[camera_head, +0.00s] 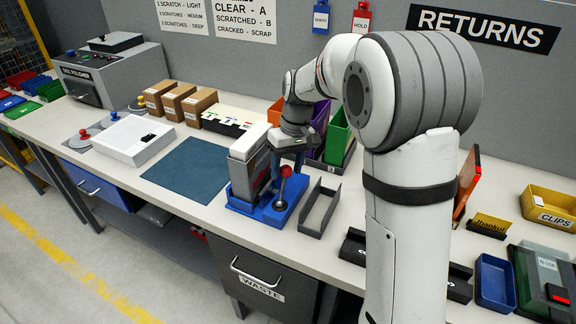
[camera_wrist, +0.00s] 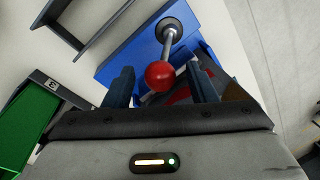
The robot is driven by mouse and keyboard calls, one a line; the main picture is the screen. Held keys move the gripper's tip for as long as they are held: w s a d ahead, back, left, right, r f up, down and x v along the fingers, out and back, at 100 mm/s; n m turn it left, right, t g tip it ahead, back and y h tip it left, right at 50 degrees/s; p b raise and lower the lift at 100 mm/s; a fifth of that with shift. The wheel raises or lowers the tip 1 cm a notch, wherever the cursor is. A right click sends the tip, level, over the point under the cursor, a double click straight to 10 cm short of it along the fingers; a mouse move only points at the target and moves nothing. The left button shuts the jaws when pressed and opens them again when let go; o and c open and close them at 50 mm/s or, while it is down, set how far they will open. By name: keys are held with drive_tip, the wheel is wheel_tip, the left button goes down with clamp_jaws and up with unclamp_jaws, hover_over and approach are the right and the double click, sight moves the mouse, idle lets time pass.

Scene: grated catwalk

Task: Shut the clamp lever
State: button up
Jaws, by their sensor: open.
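The clamp lever (camera_head: 283,187) is a metal rod with a red ball knob, rising from a blue clamp base (camera_head: 266,212) on the bench. Grey and white upright pieces (camera_head: 247,165) stand in the base beside it. In the wrist view the lever's red knob (camera_wrist: 160,76) appears between the two fingers, and its rod runs to a round pivot on the blue base (camera_wrist: 125,62). My gripper (camera_wrist: 163,88) is open, with a gap on both sides of the knob. In the head view my gripper (camera_head: 298,150) is just above the lever; whether it touches the knob cannot be told.
An empty grey tray (camera_head: 320,212) lies right of the clamp. Green and purple bins (camera_head: 338,140) stand behind. A dark blue mat (camera_head: 190,170) and a white box (camera_head: 134,139) lie left. Small cartons (camera_head: 178,102) line the back. The bench's front edge is close to the base.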

drive_tip(key=c, duration=1)
drive_tip(key=shift+o, duration=0.2)
